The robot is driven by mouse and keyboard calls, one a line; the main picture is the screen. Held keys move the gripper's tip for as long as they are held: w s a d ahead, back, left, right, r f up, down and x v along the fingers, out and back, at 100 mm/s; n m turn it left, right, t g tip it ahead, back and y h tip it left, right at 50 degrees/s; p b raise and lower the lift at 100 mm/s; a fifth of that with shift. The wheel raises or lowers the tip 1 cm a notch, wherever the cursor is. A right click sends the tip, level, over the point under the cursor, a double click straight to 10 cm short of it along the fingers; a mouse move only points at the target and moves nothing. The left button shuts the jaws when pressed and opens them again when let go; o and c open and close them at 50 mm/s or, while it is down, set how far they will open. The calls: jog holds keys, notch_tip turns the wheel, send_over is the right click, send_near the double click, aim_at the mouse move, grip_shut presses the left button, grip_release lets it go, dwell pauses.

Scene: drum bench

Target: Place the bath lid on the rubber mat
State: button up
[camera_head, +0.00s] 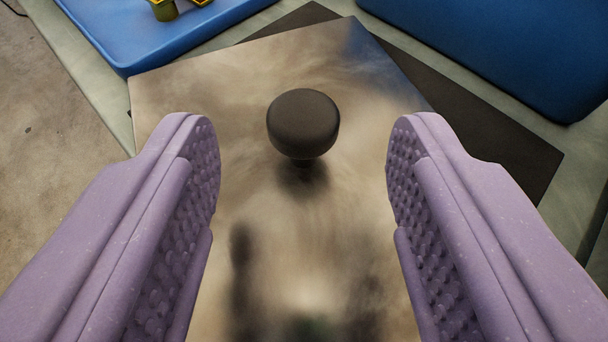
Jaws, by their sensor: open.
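The bath lid (340,226) is a shiny square metal plate with a round black knob (303,122) at its middle. It lies over the dark rubber mat (500,135), turned at an angle to it. The mat shows past the lid at the top and right. The lid's near part runs out of the picture, so I cannot tell how far it overhangs there. My gripper (304,135) is open, with its two purple studded fingers apart on either side of the knob. No contact with the knob shows.
Another blue thing (500,50) stands at the top right. The pale bench top (572,212) shows at the right, and the floor (50,130) lies at the left.

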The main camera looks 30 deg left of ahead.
jog(key=p+v, duration=0.3)
jog(key=v, duration=0.6)
jog(key=shift+s, duration=0.15)
jog(key=shift+r, duration=0.1)
